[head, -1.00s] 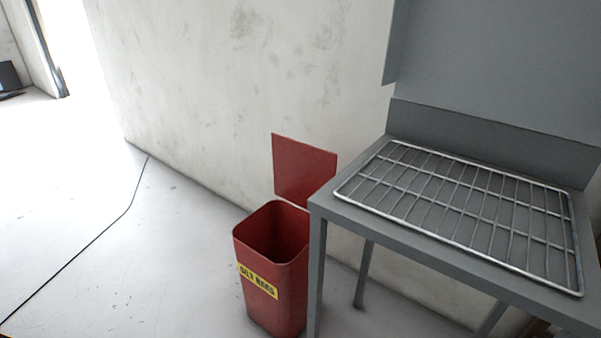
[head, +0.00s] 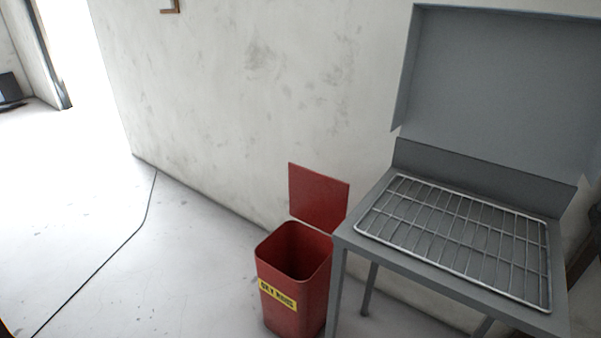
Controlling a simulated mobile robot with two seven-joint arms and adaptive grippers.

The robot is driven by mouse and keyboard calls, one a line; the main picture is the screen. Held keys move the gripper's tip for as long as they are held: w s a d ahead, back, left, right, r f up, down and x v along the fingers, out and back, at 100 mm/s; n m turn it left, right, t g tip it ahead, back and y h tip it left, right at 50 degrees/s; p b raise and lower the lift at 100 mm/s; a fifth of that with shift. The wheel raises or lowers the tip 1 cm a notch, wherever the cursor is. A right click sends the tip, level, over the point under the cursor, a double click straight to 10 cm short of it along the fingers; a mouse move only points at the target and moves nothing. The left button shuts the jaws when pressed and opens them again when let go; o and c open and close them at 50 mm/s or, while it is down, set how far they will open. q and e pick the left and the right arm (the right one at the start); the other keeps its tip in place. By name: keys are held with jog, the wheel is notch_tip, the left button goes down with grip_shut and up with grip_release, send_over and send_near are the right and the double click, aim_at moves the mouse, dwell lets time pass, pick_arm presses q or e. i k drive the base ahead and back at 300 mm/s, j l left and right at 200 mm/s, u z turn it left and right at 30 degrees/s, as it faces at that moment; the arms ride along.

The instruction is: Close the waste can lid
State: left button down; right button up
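A red waste can (head: 294,295) stands on the floor at the lower middle, left of the grey bench. It has a yellow label with black lettering on its front. Its red lid (head: 317,196) is raised upright at the back of the can, close to the wall, and the can's mouth is open. The inside looks dark, and I see nothing in it. Neither of my grippers can be made out in this view.
A grey metal bench (head: 350,243) with a raised hood (head: 505,85) stands right beside the can. A wire rack (head: 460,238) lies on it. A pale wall (head: 230,120) runs behind. The floor (head: 170,270) to the left is clear, with a dark line across it.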

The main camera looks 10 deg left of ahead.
aim_at(318, 200)
jog(key=i+j+u, duration=0.2)
jog(key=j+u, duration=0.3)
jog(key=i+j+u, duration=0.25)
jog(key=u, duration=0.2)
jog(key=i+j+u, duration=0.5)
jog(key=i+u, duration=0.25)
jog(key=i, duration=0.2)
jog(key=i+z, duration=0.25)
jog(key=z, duration=0.2)
jog(key=i+z, duration=0.25)
jog(key=z, duration=0.25)
jog(key=i+j+z, duration=0.15)
jog(key=z, duration=0.3)
jog(key=i+j+z, duration=0.1)
jog(key=z, duration=0.4)
jog(key=i+j+z, duration=0.2)
jog(key=z, duration=0.3)
jog(key=i+j+z, duration=0.2)
jog(key=z, duration=0.3)
jog(key=i+j+z, duration=0.1)
jog(key=j+z, duration=0.2)
jog(key=z, duration=0.2)
jog(key=j+z, duration=0.25)
jog(key=z, duration=0.25)
